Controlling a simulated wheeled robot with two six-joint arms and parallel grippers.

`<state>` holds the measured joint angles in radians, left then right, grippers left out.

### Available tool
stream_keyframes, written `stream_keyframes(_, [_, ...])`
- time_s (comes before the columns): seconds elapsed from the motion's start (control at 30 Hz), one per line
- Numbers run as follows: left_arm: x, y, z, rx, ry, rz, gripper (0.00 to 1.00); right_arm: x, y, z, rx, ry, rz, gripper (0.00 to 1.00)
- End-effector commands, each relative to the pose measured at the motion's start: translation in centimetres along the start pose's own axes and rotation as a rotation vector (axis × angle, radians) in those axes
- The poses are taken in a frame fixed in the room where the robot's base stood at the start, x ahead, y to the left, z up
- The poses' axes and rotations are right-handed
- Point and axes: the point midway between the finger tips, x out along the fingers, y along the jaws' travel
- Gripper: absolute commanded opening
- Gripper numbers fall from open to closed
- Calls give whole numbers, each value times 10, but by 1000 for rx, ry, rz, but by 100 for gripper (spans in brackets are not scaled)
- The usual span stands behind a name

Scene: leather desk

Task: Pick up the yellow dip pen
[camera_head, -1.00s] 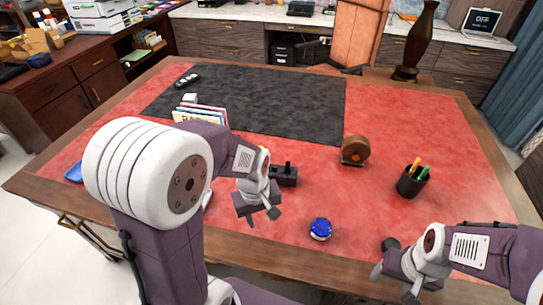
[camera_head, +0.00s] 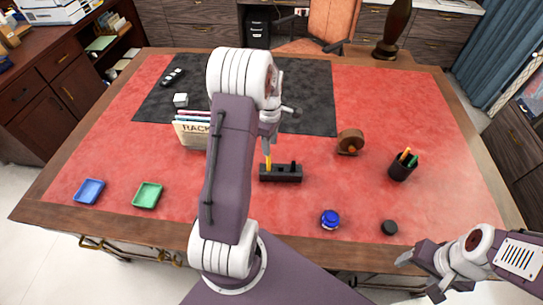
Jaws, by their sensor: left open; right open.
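The yellow dip pen (camera_head: 268,163) shows as a short yellow upright piece at the left end of a black pen stand (camera_head: 281,174) near the middle of the desk. My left arm and gripper hide part of it. My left gripper (camera_head: 277,131) is open just above and behind the pen in the picture, its lower finger close to the pen's visible top. I cannot tell whether they touch. My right gripper (camera_head: 420,276) is open and empty beyond the desk's front right edge, far from the pen.
A pen cup (camera_head: 401,171) with orange and green items and a brown round object (camera_head: 349,142) stand right. A blue-topped item (camera_head: 330,219) and black disc (camera_head: 389,227) lie in front. A file rack (camera_head: 193,135), blue tray (camera_head: 88,191) and green tray (camera_head: 147,195) are left.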

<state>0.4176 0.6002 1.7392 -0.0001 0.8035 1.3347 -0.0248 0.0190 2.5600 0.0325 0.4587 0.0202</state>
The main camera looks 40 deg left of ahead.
Motion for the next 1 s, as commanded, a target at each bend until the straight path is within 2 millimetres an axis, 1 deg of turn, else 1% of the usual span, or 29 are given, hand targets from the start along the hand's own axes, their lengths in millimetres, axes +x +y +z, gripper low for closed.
stream_keyframes(0.07, [-3,-1,-3,-7,0,0,40,-3,0,0,0,0,0,65])
stream_keyframes(0.17, [2,-1,-2,-6,0,-1,40,-2,0,0,0,0,0,65])
stream_keyframes(0.3, [24,-2,-2,-6,-1,-3,40,-4,0,0,0,0,0,65])
stream_keyframes(0.4, [34,-1,-2,-5,0,0,40,-5,0,0,0,0,0,65])
stream_keyframes(0.57, [40,-2,-2,-5,0,-1,40,-6,0,-1,0,0,0,65])
stream_keyframes(0.7, [65,-7,-2,-5,-1,-5,40,-13,0,-1,0,0,0,65])
stream_keyframes(0.8, [81,-6,-2,-5,-1,-2,40,-13,0,-1,0,0,0,65])
stream_keyframes(0.9, [88,-6,-2,-5,0,0,40,-13,0,-1,0,0,0,65])
stream_keyframes(1.0, [89,-6,-2,-5,0,2,40,-13,0,-1,0,0,0,65])
